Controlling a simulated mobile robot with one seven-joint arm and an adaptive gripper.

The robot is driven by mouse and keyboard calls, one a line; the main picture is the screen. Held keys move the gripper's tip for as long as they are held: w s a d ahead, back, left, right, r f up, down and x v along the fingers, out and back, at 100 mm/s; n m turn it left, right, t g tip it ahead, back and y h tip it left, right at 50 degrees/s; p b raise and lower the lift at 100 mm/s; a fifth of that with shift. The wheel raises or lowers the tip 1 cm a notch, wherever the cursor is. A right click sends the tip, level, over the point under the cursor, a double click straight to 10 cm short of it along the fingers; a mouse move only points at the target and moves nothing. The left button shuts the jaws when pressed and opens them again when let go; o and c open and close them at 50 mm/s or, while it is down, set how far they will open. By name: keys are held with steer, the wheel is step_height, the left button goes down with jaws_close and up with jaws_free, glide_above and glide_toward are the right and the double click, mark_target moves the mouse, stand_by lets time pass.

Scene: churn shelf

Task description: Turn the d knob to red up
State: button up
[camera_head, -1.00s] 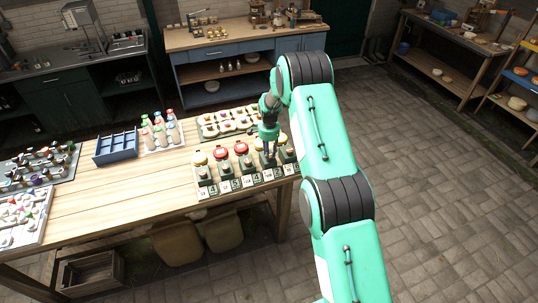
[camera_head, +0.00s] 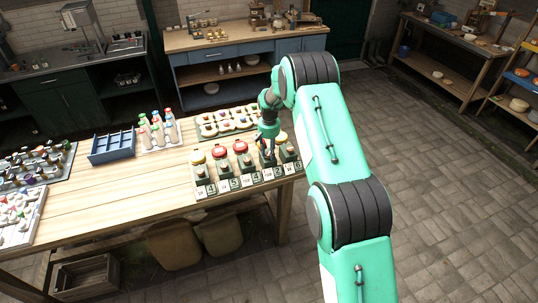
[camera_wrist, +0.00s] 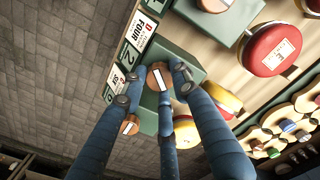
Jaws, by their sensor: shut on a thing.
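The d knob (camera_wrist: 159,78) is a round copper-brown disc with a white bar on its face, on a green box (camera_wrist: 184,62). A card with a D and "FOUR" (camera_wrist: 145,27) and a plate with a 2 (camera_wrist: 128,54) lie at the box's edge. My gripper (camera_wrist: 155,86) has its blue fingers around this knob, their dark tips close to its rim. Part of the rim is hidden, and I cannot make out any red mark on it. In the head view my gripper (camera_head: 269,156) reaches down at the fourth box in the row.
Another copper knob (camera_wrist: 130,126) sits close beside one finger, and one more (camera_wrist: 214,4) is on the neighbouring box. Red (camera_wrist: 273,49) and yellow lids stand just behind. Bottles (camera_head: 157,130), a blue divided tray (camera_head: 112,146) and a sectioned tray share the wooden table (camera_head: 120,190).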

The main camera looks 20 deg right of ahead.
mark_target(269, 153)
steer(key=n+b, duration=0.1)
steer(key=n, duration=0.2)
steer(key=shift+n, duration=0.4)
steer(key=n+b, duration=0.1)
steer(key=n, duration=0.3)
steer(key=shift+r, duration=0.1)
steer(key=shift+w, duration=0.1)
steer(key=o, duration=1.1)
steer(key=shift+o, duration=0.2)
steer(key=shift+r, duration=0.1)
step_height(269, 153, up, 12)
